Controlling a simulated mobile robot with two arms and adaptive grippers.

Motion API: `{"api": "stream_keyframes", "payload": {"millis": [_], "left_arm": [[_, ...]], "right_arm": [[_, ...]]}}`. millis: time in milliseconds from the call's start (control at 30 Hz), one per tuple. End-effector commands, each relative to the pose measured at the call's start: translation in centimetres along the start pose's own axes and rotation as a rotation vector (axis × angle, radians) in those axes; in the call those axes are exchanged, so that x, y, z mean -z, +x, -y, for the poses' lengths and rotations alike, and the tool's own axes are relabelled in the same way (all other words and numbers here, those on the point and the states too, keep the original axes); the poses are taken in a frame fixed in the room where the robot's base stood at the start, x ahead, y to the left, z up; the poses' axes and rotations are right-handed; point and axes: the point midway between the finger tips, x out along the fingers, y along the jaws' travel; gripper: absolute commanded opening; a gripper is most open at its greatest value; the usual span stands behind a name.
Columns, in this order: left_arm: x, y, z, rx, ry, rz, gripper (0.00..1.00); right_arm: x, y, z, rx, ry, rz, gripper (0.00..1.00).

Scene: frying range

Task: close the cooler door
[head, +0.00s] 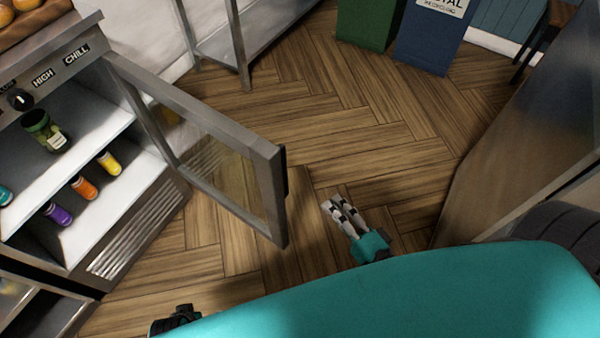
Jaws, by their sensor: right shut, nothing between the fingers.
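The cooler (130,225) stands at the left, its shelves holding a jar and several small coloured containers. Its glass door (275,185) has a metal frame and stands wide open, swung out over the floor. A dark handle is on the door's free edge. My right gripper (335,203) is shut and empty, over the floor to the right of the door's free edge and apart from it. A dark part at the bottom left (175,319) may be of my left arm; the left gripper's fingers are not visible.
A green bin (365,22) and a blue recycling bin (430,40) stand at the back. A metal rack (240,50) is behind the door. A large panel (520,130) bounds the right side. The wooden floor between is clear.

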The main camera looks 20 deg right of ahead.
Motion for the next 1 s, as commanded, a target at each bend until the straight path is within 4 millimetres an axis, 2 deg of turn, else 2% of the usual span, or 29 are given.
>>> {"api": "stream_keyframes", "payload": {"millis": [67, 233, 633, 700, 800, 1000], "left_arm": [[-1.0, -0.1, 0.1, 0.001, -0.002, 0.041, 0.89], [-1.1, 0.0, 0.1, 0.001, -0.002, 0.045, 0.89], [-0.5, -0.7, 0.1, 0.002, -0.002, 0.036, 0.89], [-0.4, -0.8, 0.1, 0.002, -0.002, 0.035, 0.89], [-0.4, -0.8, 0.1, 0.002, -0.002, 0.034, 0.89], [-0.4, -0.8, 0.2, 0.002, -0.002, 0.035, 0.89]], "right_arm": [[0.1, -0.1, -0.3, -0.020, 0.022, 0.002, 0.00], [0.1, 1.8, -0.5, -0.017, 0.025, 0.000, 0.00], [0.1, 10.2, -0.5, -0.014, 0.024, 0.000, 0.00], [-1.4, 9.2, -0.7, -0.022, 0.027, 0.002, 0.00], [-2.5, 8.8, -0.6, -0.020, 0.024, 0.001, 0.00], [-3.7, 8.4, -0.5, -0.018, 0.022, 0.002, 0.00]]}}
